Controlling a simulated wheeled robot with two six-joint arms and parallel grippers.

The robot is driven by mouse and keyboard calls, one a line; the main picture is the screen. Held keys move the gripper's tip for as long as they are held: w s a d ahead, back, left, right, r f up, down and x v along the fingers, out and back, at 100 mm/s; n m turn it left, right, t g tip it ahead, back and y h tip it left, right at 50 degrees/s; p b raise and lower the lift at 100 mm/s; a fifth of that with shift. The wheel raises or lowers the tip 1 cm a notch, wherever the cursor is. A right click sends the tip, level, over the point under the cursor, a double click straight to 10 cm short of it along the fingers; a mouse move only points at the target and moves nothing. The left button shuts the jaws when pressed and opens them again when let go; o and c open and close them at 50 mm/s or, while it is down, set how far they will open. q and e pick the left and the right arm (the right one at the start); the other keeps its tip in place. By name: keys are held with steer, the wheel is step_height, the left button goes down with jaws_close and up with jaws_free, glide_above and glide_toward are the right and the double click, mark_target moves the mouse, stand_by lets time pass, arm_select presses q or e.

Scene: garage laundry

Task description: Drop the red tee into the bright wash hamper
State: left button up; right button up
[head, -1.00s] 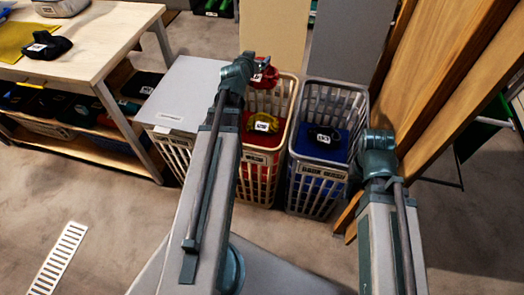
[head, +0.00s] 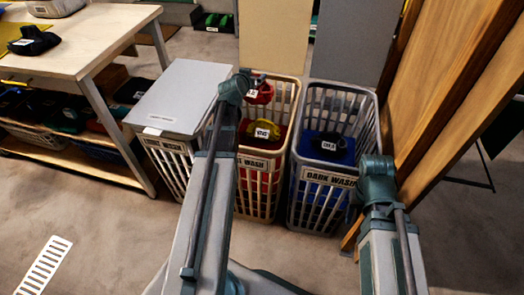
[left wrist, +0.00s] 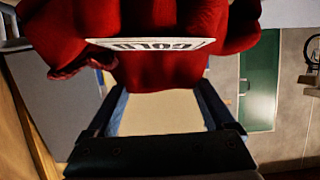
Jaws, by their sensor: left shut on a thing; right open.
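The red tee (head: 262,95) is a bunched red cloth with a white tag, hanging from my left gripper (head: 247,82). In the left wrist view the red tee (left wrist: 165,45) fills the top, with both fingers shut on it. In the head view it appears over the back left of the cream hamper (head: 258,163), whose label is partly hidden and ends in WASH. Its height above the rim is unclear. A yellow tagged item (head: 265,130) lies on red inside that hamper. My right gripper (head: 376,170) is right of the hampers, open, its fingertips hidden.
A grey hamper (head: 327,178) labelled DARK WASH holds a dark tagged item (head: 329,143) on blue. A closed lidded hamper (head: 181,95) stands left. A wooden table (head: 88,55) is at the far left. Wooden boards (head: 440,75) lean at the right.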

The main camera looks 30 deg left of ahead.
arm_select(q)
steer(key=shift+f+b, duration=2.6)
steer(key=shift+f, duration=0.2)
arm_select(e)
step_height(320, 180, down, 6)
steer(key=shift+r, duration=0.2)
arm_select(q)
steer(key=o, duration=1.2)
steer(key=shift+o, duration=0.2)
steer(key=shift+s+r, duration=0.1)
steer(key=shift+r, duration=0.05)
arm_select(e)
steer(key=shift+r, duration=0.15)
